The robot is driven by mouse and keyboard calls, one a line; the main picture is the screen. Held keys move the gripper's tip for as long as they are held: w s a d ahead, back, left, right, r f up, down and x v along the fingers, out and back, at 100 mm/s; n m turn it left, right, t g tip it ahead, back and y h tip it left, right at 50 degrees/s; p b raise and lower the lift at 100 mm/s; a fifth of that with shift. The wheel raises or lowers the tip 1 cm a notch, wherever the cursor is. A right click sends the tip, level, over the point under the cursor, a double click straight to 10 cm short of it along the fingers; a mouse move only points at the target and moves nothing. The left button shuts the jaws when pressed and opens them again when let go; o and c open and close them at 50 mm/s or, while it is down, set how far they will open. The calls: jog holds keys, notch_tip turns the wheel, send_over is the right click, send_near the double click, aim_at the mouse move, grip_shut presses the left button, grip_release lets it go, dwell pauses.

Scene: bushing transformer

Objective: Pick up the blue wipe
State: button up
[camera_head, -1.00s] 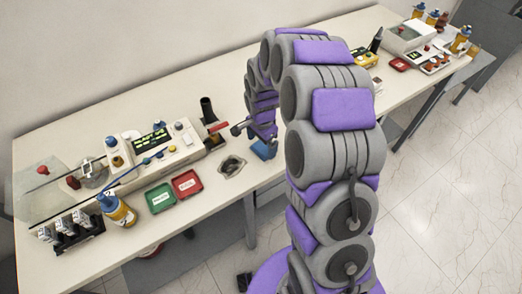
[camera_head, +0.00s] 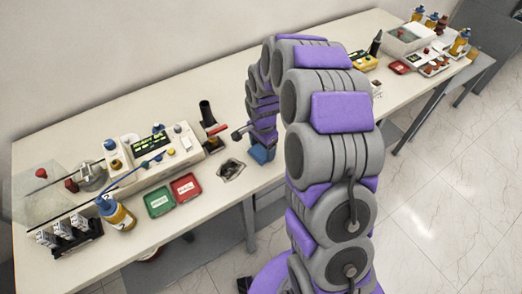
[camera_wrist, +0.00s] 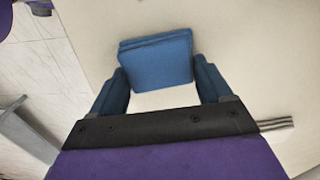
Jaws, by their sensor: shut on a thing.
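The blue wipe (camera_wrist: 156,58) is a folded, flat blue block between the fingertips of my gripper (camera_wrist: 160,76) in the wrist view. The two blue fingers reach along its left and right sides, and my gripper is shut on it. In the camera_head view, a small blue patch (camera_head: 262,154) shows at the end of my arm, near the table's front edge. There I cannot separate the wipe from the blue fingers. The wrist view does not show clearly whether the wipe still touches the table.
The white table (camera_head: 330,105) runs along the wall. Left of my gripper are a crumpled grey item (camera_head: 231,169), a red tray (camera_head: 186,187), a green tray (camera_head: 160,200) and a black cylinder (camera_head: 207,113). A yellow device (camera_head: 363,61) stands behind my arm.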

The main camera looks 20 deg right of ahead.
aim_at(263, 149)
jog(key=shift+d, duration=0.1)
jog(key=shift+d+r, duration=0.1)
jog(key=shift+r, duration=0.3)
notch_tip(263, 149, up, 3)
jog(key=shift+f+p, duration=0.15)
jog(key=shift+p, duration=0.45)
jog(key=s+a+p, duration=0.1)
jog(key=s+a, duration=0.1)
jog(key=s, duration=0.6)
jog(key=s+a+r+p, duration=0.1)
jog(key=s, duration=0.6)
jog(key=shift+s+a+r, duration=0.2)
jog(key=shift+s+a, duration=0.15)
